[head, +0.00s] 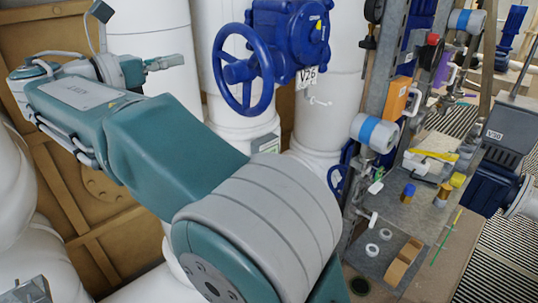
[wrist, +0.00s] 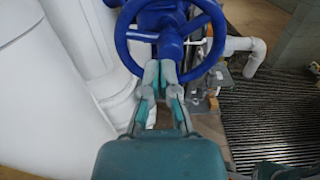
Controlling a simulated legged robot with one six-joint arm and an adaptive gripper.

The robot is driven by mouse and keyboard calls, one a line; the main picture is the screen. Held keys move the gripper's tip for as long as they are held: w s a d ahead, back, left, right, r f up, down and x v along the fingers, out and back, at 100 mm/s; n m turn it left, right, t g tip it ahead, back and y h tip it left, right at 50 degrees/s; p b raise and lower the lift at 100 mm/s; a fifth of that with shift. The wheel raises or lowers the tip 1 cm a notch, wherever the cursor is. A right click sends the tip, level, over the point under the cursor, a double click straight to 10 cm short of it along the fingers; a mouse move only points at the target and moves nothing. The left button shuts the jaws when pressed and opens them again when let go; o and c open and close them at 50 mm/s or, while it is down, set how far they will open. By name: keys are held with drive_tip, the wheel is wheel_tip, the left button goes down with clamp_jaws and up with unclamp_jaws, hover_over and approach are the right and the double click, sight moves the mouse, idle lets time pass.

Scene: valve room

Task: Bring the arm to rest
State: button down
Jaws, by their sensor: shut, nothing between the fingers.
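My arm is raised and bent across the left and middle of the head view. My gripper (head: 176,62) points right at the upper left, its fingers together and empty. In the wrist view my gripper (wrist: 159,74) is shut, its fingertips overlapping the lower part of a blue handwheel in the picture. The blue handwheel (head: 219,72) of the valve tagged V26 stands to the right of the fingertips, with a gap between them in the head view. The same handwheel also shows in the wrist view (wrist: 218,22).
White pipes (head: 230,112) stand close behind and beside the arm. A brown panel (head: 50,190) is at the left. A grey bench (head: 420,215) with small parts and blue-banded gauges is at the right. A dark floor grating (wrist: 270,115) lies right in the wrist view.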

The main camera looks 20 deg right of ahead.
idle(0.3)
drive_tip(key=s+d+f+m+g+y, duration=0.1)
drive_tip(key=s+d+f+m+y, duration=0.65)
drive_tip(key=s+d+f, duration=0.35)
drive_tip(key=s+a+f+m+t+y, duration=0.1)
drive_tip(key=s+a+f+m+y, duration=0.2)
drive_tip(key=s+f+m+y, duration=0.6)
drive_tip(key=s+f+m, duration=0.5)
drive_tip(key=f, duration=0.3)
drive_tip(key=shift+y, duration=0.35)
idle(1.4)
